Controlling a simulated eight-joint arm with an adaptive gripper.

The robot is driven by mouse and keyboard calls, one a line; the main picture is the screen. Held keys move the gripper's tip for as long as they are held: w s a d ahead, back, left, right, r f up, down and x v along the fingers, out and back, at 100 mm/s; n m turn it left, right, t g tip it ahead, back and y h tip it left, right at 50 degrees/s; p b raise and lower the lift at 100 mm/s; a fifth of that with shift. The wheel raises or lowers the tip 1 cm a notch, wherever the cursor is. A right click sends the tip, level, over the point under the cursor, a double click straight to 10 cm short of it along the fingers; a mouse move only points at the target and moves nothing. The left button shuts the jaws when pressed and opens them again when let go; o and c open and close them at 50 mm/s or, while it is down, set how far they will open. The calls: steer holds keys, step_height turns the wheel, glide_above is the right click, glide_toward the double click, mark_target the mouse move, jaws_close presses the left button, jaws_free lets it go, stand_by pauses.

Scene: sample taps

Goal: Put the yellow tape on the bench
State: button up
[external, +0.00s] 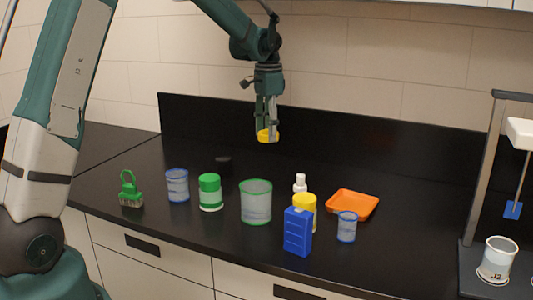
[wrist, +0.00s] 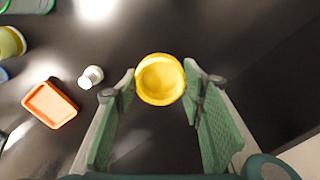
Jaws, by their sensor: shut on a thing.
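The yellow tape (external: 268,136) is a small yellow ring held between the fingertips of my gripper (external: 267,128), above the black bench (external: 130,222) towards its back. In the wrist view the tape (wrist: 160,80) sits between the two green finger pads of my gripper (wrist: 159,84), which is shut on it. The tape is clear of the bench and of the other objects. The bench top (wrist: 145,135) shows dark beneath it.
An orange tray (external: 352,205), a white bottle (external: 300,183), a yellow container (external: 305,203), a blue box (external: 297,232) and several tubs stand towards the front. A stand with a white cup (external: 497,258) is at the right.

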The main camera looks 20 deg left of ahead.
steer(key=w+d+m+p, duration=0.1)
steer(key=d+m, duration=0.5)
steer(key=d, duration=1.1)
steer(key=m+p, duration=0.6)
steer(key=m, duration=1.5)
glide_above(448, 225)
step_height(448, 225, down, 2)
steer(key=f, duration=0.1)
steer(key=shift+r, duration=0.25)
steer(key=shift+f, duration=0.1)
steer(key=shift+f, duration=3.05)
steer(key=shift+f, duration=1.85)
